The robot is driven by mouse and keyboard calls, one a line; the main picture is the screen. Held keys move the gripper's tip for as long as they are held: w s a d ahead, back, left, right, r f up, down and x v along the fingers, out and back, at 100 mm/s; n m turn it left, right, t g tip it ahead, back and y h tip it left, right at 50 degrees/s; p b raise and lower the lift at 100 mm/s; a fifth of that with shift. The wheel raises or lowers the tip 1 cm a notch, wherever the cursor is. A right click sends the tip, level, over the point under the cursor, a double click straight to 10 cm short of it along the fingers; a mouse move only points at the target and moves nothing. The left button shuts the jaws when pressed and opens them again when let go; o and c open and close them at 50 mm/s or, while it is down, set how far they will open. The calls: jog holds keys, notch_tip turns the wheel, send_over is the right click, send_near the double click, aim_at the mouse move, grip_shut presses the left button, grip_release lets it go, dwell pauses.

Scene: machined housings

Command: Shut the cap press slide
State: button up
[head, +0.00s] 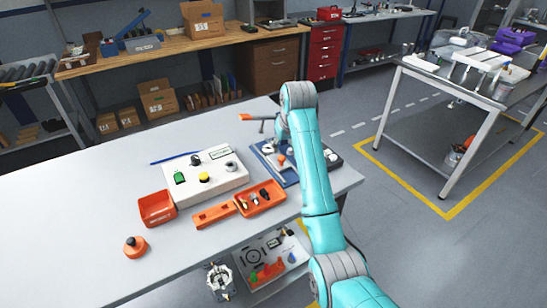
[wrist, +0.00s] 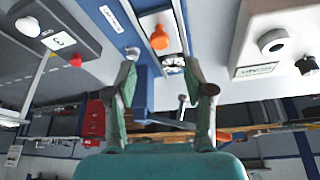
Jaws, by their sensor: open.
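The cap press stands near the table's far right edge, with a blue base (head: 262,158) and an orange knob (head: 281,160). In the wrist view the blue base (wrist: 112,45) runs through the middle, with the orange knob (wrist: 159,37) upright on a pale plate that looks like the slide (wrist: 150,20). A small round metal part (wrist: 173,65) sits near the plate's end. My gripper (wrist: 162,62) is open and empty, its fingers spread either side of the press's line and apart from the knob. In the head view my arm hides most of the gripper and part of the press.
A white control panel (head: 200,187) stands left of the press. An orange tray (head: 261,199), an orange bin (head: 157,208) and an orange-topped piece (head: 135,247) lie nearer. A grey box with a red button (wrist: 60,45) stands beside the press. The table's left is clear.

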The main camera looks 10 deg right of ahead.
aim_at(281, 157)
jog(key=x, duration=0.8)
jog(key=shift+w+f, duration=0.15)
jog(key=shift+f, duration=0.2)
grip_shut()
